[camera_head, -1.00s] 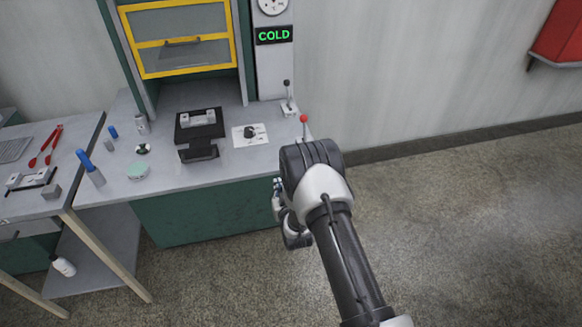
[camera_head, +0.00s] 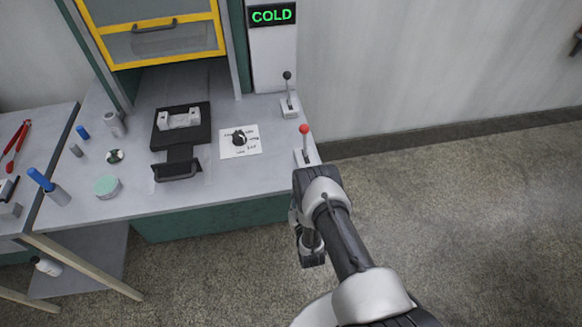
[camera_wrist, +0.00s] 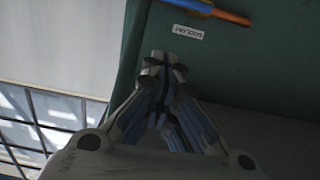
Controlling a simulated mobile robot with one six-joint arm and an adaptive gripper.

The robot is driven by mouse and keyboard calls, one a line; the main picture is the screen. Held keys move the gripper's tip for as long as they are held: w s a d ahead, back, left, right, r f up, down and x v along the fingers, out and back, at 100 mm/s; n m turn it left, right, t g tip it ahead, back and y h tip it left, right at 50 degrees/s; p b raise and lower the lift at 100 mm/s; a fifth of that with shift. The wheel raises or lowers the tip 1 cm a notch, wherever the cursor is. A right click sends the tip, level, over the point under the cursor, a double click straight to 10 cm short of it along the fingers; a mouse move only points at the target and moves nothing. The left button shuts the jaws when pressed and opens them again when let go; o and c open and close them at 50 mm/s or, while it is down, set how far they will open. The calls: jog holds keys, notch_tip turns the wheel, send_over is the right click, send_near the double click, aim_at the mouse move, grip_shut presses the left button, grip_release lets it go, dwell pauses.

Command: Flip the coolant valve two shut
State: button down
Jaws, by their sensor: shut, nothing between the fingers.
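My gripper (camera_wrist: 162,64) is shut and empty in the wrist view, its fingertips pointing at a dark green panel (camera_wrist: 240,65). A small white label (camera_wrist: 188,32) sits on the panel just beyond the fingertips, its print inverted and too small to read surely. Above it a blue and orange bar (camera_wrist: 215,11) runs along the top edge, apart from the fingers. I cannot tell whether this bar is coolant valve two. In the head view my forearm hides most of the gripper, beside the bench's right end, and no valve can be made out there.
The bench (camera_head: 215,180) bears a red-knobbed lever (camera_head: 304,142) at its right corner, near my arm, and a black-knobbed lever (camera_head: 288,95) behind it. A rotary dial (camera_head: 239,139) and a black fixture (camera_head: 181,140) stand further left. Open floor (camera_head: 460,210) lies to the right.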

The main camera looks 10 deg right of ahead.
jog(key=shift+s, duration=0.15)
jog(key=w+f+b, duration=0.4)
jog(key=w+b, duration=0.1)
jog(key=w, duration=0.5)
jog(key=shift+w+f+b, duration=0.15)
jog(key=shift+w+b, duration=0.25)
jog(key=shift+f, duration=0.1)
jog(key=shift+d+f+m, duration=0.1)
jog(key=shift+m, duration=0.2)
